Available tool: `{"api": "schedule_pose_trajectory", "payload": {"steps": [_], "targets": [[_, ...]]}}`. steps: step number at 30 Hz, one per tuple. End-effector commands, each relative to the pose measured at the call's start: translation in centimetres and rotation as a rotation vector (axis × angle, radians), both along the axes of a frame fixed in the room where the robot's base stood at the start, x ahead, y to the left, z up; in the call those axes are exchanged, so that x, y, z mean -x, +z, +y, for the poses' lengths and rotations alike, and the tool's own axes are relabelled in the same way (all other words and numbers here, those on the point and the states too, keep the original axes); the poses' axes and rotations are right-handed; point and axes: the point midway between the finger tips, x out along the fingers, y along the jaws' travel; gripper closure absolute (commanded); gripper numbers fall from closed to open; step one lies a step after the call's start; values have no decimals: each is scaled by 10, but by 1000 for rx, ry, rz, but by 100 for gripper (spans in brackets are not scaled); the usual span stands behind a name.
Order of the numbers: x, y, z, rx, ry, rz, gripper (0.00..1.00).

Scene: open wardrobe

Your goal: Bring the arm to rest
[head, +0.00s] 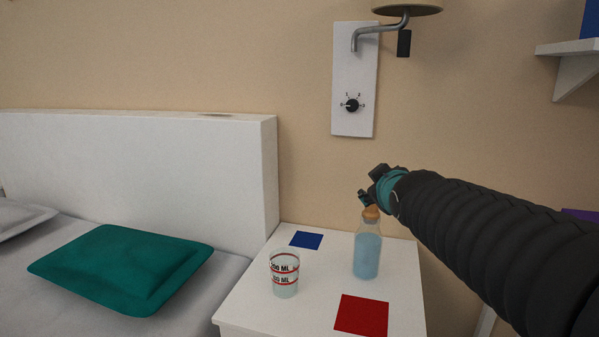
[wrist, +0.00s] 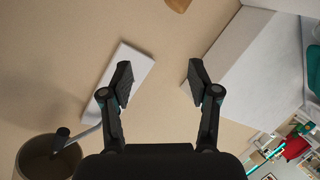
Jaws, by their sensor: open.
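My gripper (head: 367,182) is at the end of my dark arm, which reaches in from the right in the head view. It is above the nightstand, just over or behind the corked bottle (head: 367,252) of blue liquid; I cannot tell whether they touch. In the wrist view my gripper (wrist: 157,82) has its two fingers spread wide, with nothing between them. Beyond the fingers the wrist view shows the beige wall and the white lamp plate (wrist: 138,72).
The white nightstand (head: 240,308) holds a measuring cup (head: 284,274), a blue square (head: 306,240) and a red square (head: 361,315). The wall lamp (head: 407,6) hangs above. A bed with a teal pillow (head: 120,268) is left; a shelf (head: 568,47) is upper right.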

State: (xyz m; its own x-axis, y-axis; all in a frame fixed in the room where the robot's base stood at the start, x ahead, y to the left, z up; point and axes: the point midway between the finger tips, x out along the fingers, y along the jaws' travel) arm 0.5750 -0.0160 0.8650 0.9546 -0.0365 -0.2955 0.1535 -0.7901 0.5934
Motion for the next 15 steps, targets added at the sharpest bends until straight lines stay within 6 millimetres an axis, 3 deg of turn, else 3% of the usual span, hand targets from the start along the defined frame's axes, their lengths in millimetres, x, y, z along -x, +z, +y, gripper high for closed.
{"api": "schedule_pose_trajectory", "payload": {"steps": [1,9,15], "targets": [[28,-16,1,-58,-25,72,39],[172,-117,8,-369,-216,464,39],[251,-168,14,-501,-346,663,39]]}}
